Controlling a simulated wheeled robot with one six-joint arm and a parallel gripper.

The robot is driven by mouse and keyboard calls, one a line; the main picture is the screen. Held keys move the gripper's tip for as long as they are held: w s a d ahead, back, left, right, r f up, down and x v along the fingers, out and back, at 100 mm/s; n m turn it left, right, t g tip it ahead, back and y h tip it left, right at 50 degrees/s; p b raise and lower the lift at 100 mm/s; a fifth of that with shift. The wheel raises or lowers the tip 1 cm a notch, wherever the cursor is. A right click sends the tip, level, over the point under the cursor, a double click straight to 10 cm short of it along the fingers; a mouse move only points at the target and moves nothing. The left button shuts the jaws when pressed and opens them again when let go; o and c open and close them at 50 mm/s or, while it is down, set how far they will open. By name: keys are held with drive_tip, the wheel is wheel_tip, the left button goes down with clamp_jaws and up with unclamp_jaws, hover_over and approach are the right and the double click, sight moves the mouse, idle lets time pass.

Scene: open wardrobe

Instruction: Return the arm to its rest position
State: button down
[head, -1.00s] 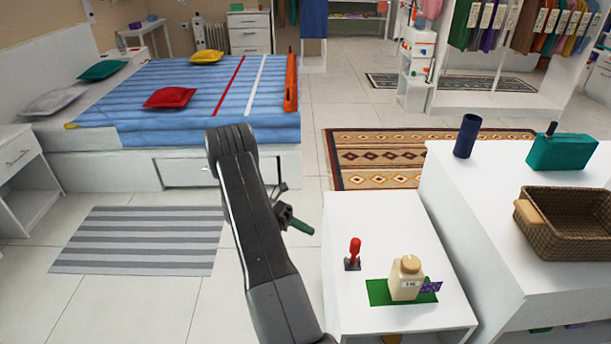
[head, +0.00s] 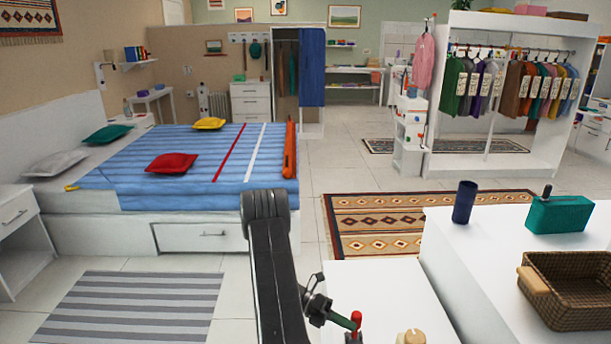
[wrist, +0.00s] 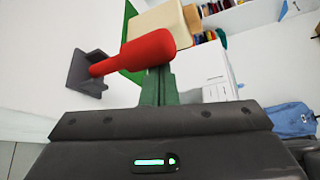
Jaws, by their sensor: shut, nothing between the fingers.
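My arm reaches up in the head view, with its elbow in front of the bed. My gripper (head: 350,323) points right, over the low white table (head: 385,285). Its green fingers (wrist: 158,88) are shut and empty. In the wrist view, a red handle (wrist: 145,53) on a dark square base (wrist: 87,73) overlaps the fingertips; I cannot tell whether they touch. The red handle (head: 356,317) also shows beside the fingers in the head view, its base mostly cut off.
A cream bottle (head: 411,337) stands near the red handle; a green mat (wrist: 131,45) shows in the wrist view. A white counter (head: 465,260) on the right holds a blue cylinder (head: 464,202), a teal box (head: 560,215) and a basket (head: 570,310). Floor left of my arm is open.

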drive_tip(key=v, duration=1.4)
drive_tip(key=x, duration=1.4)
drive_tip(key=shift+s+d, duration=0.15)
drive_tip(key=s, duration=0.1)
drive_tip(key=s+f, duration=0.1)
drive_tip(key=b, duration=0.1)
drive_tip(key=shift+s+f, duration=0.25)
drive_tip(key=shift+s, duration=0.15)
drive_tip(key=shift+s+f+m+t, duration=0.1)
drive_tip(key=shift+s+m+t, duration=0.2)
drive_tip(key=shift+m, duration=0.1)
drive_tip(key=f+m+t+b, duration=0.1)
drive_tip(key=b, duration=0.1)
drive_tip(key=s+f+m+t+y+b, duration=0.1)
drive_tip(key=shift+s+f+m+b, duration=0.15)
drive_tip(key=shift+s+m+b, duration=0.1)
drive_tip(key=shift+m+b, duration=0.1)
drive_tip(key=f+m+t+b, duration=0.1)
drive_tip(key=b, duration=0.1)
drive_tip(key=f+m+b, duration=0.1)
drive_tip(key=b, duration=0.2)
drive_tip(key=shift+s+t+y, duration=0.4)
drive_tip(key=shift+f+b, duration=0.15)
drive_tip(key=shift+b, duration=0.35)
drive_tip(key=shift+m+t, duration=0.25)
drive_tip(key=shift+t, duration=0.05)
